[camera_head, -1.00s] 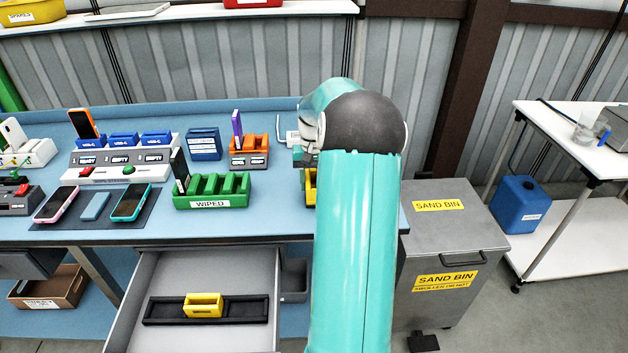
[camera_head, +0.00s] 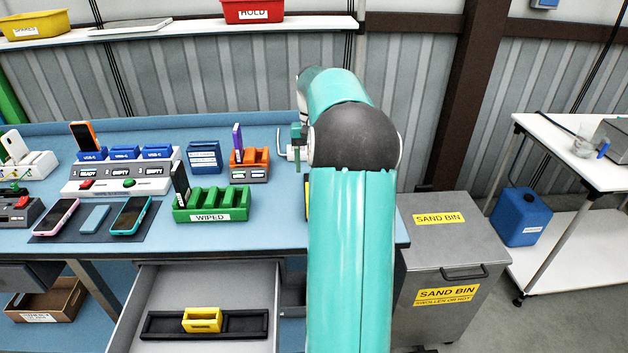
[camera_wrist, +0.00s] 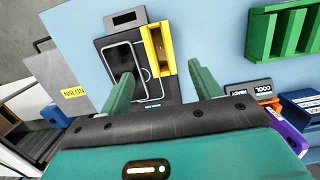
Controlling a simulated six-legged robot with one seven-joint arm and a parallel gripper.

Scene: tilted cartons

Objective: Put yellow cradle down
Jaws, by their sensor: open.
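A yellow cradle (camera_wrist: 158,48) rests on the blue bench in the wrist view, beside a dark phone-shaped frame (camera_wrist: 124,62) on a black pad. In the head view only a thin yellow edge (camera_head: 308,201) shows beside my arm, which hides the rest. My gripper (camera_wrist: 163,84) is open, with its two green fingers apart and nothing between them; the cradle lies beyond the fingertips. In the head view my gripper (camera_head: 297,143) is partly hidden by my arm. Another yellow cradle (camera_head: 202,319) sits on a black rail in the open drawer (camera_head: 250,285).
A green WIPED rack (camera_head: 212,206), an orange COOL stand (camera_head: 249,165) and a blue holder (camera_head: 204,156) stand left of my arm. Phones lie on a dark mat (camera_head: 70,238) farther left. A grey sand bin (camera_head: 449,265) stands right of the bench.

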